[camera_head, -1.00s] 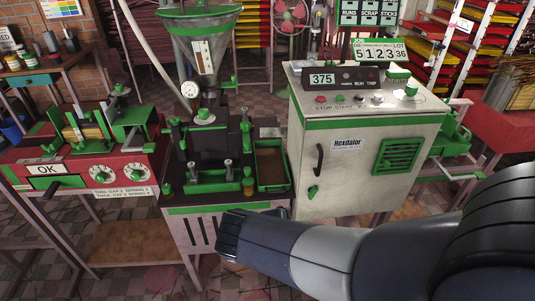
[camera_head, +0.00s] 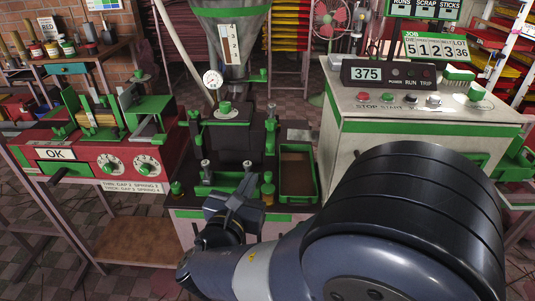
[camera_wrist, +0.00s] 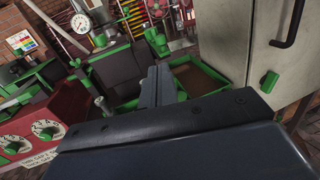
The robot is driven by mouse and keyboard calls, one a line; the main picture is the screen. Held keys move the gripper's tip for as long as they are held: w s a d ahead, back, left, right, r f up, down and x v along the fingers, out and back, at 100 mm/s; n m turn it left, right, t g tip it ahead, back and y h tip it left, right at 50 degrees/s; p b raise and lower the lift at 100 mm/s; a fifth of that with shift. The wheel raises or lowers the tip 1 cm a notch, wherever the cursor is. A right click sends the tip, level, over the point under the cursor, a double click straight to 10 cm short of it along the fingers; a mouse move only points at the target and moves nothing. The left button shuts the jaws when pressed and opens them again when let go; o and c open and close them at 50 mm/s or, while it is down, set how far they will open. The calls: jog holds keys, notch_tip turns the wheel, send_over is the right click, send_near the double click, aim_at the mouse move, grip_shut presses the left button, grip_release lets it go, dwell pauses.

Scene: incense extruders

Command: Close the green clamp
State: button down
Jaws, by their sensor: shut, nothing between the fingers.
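The dark extruder (camera_head: 238,140) stands in the middle of the head view. Green clamp parts (camera_head: 228,183) sit low on its front, with silver-topped posts on both sides; which piece is the clamp, and how far it stands open, I cannot tell. My gripper (camera_head: 238,197) is just in front of these parts, pointing at the machine. In the wrist view my gripper's fingers (camera_wrist: 158,84) are together and empty. They hide part of the machine front, and I see no clear contact. A green-edged tray (camera_head: 297,172) lies right of the clamp parts.
A red bench unit (camera_head: 88,152) with dials stands at left. A pale control cabinet (camera_head: 420,112) stands close at right, partly hidden by my arm. A pressure gauge (camera_head: 212,79) and a hopper (camera_head: 232,35) rise above the extruder. The floor at front left is open.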

aim_at(269, 146)
jog(key=x, duration=1.1)
jog(key=shift+b, duration=0.3)
jog(key=shift+w, duration=0.1)
jog(key=x, duration=0.3)
jog(key=shift+w+a, duration=0.3)
jog(key=shift+w, duration=0.15)
jog(key=shift+w+r, duration=0.1)
jog(key=shift+a+r, duration=0.1)
